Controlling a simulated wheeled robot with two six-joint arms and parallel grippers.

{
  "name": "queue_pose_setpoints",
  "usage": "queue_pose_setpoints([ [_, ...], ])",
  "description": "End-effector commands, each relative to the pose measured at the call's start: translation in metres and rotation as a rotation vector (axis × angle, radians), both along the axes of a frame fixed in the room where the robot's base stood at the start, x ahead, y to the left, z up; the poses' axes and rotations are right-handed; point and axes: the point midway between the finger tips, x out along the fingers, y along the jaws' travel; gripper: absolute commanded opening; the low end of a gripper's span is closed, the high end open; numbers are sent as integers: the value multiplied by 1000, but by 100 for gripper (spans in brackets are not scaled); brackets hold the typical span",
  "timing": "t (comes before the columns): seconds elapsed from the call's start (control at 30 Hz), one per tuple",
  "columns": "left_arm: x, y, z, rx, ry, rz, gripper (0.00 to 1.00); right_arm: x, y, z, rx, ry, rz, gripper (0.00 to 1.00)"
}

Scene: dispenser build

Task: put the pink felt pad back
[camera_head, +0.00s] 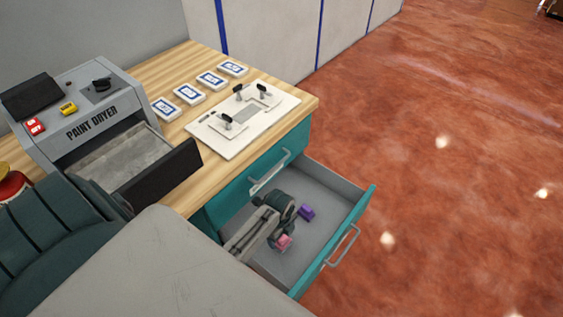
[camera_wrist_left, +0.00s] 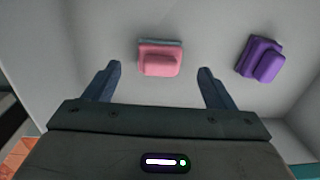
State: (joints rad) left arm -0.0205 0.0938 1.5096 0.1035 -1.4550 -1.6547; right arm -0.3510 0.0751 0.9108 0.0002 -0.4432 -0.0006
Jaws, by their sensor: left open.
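The pink felt pad (camera_head: 284,241) lies on the floor of the open teal drawer (camera_head: 325,241). In the left wrist view the pink pad (camera_wrist_left: 160,59) shows between and just beyond my fingertips, with a grey layer along its far edge. My left gripper (camera_head: 283,232) reaches down into the drawer over the pad. In the left wrist view its fingers (camera_wrist_left: 160,74) are spread apart on either side of the pad, with clear gaps and nothing held. My right gripper is not in view.
A purple pad (camera_head: 306,211) lies in the drawer beside the pink one. On the wooden top stand the paint dryer (camera_head: 91,123) with its open tray (camera_head: 118,158), a white board (camera_head: 243,122) with black handles, and several blue-and-white cards (camera_head: 188,94). The drawer walls enclose my gripper.

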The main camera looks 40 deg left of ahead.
Motion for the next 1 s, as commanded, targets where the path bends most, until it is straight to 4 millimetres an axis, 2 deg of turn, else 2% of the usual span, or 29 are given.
queue_pose_setpoints([
  [0.03, 0, 0, 13, 1, -4, -1, 77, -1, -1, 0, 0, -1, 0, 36],
  [0.2, -1, 0, 45, 0, -3, -1, 77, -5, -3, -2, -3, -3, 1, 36],
  [0.4, -2, 0, 65, 0, -1, -1, 77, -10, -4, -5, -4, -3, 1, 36],
  [1.0, -4, 1, 68, 0, 0, 5, 77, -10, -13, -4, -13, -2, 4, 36],
])
